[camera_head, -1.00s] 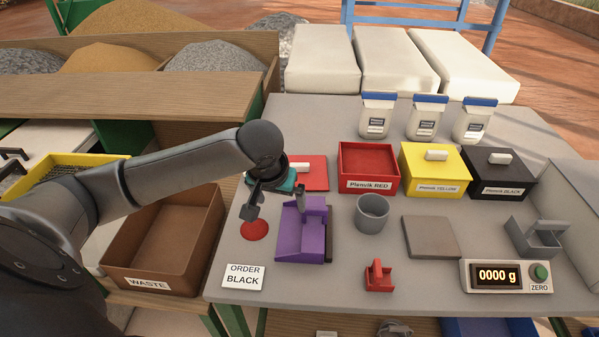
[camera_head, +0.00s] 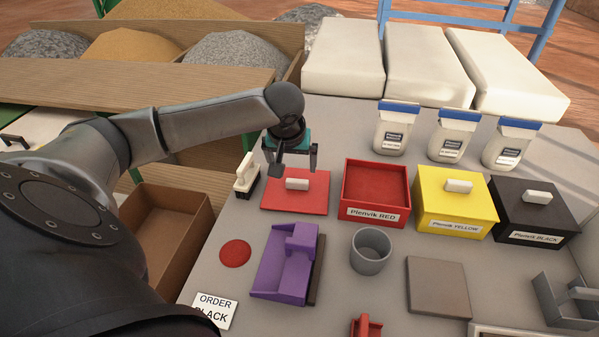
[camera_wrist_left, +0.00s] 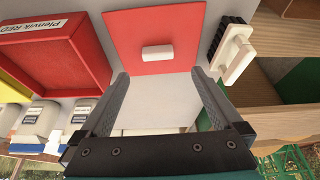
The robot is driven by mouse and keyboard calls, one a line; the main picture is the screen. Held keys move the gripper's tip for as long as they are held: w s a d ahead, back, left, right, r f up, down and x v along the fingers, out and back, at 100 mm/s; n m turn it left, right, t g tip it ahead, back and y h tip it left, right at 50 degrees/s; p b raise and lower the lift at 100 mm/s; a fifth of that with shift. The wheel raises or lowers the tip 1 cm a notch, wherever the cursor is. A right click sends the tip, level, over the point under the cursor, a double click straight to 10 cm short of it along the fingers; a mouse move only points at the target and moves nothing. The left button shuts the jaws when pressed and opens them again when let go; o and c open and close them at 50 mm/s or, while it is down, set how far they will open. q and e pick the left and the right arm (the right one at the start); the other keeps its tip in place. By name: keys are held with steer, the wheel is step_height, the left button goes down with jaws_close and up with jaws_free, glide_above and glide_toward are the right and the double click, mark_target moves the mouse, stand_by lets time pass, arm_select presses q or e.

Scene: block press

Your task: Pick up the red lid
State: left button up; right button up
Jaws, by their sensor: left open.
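The red lid (camera_head: 312,194) lies flat on the grey table, left of the open box labelled Plenvik RED (camera_head: 375,188). It has a white handle (camera_head: 297,184) on top. In the left wrist view the lid (camera_wrist_left: 178,32) and its handle (camera_wrist_left: 157,52) are ahead of the fingers. My left gripper (camera_head: 296,164) is open and empty, above and just behind the handle in the head view. Its two fingers (camera_wrist_left: 157,80) are apart in the left wrist view with nothing between them. My right gripper is not in view.
A white-handled brush (camera_head: 245,177) stands just left of the lid. A purple block press (camera_head: 284,265) and a grey cup (camera_head: 370,251) are in front. Closed yellow (camera_head: 453,205) and black (camera_head: 532,215) boxes stand right. White jars (camera_head: 396,130) stand behind.

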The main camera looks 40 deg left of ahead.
arm_select(q)
steer(key=b, duration=0.1)
glide_above(297, 181)
steer(key=s+d, duration=0.1)
steer(key=s, duration=0.1)
steer(key=f, duration=0.4)
steer(key=shift+s+d+f, duration=0.1)
steer(key=shift+s+f, duration=0.1)
steer(key=shift+w+f, duration=0.15)
steer(key=shift+f, duration=0.2)
steer(key=b+x, duration=0.2)
steer(key=x, duration=0.2)
steer(key=shift+w+f, duration=0.2)
steer(key=shift+w, duration=0.05)
steer(key=shift+f, duration=0.2)
steer(key=c, duration=1.3)
steer(key=shift+c, duration=0.5)
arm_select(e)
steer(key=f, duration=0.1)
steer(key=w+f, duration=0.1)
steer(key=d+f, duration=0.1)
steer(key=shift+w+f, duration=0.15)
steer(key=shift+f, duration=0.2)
arm_select(q)
steer(key=shift+r, duration=0.1)
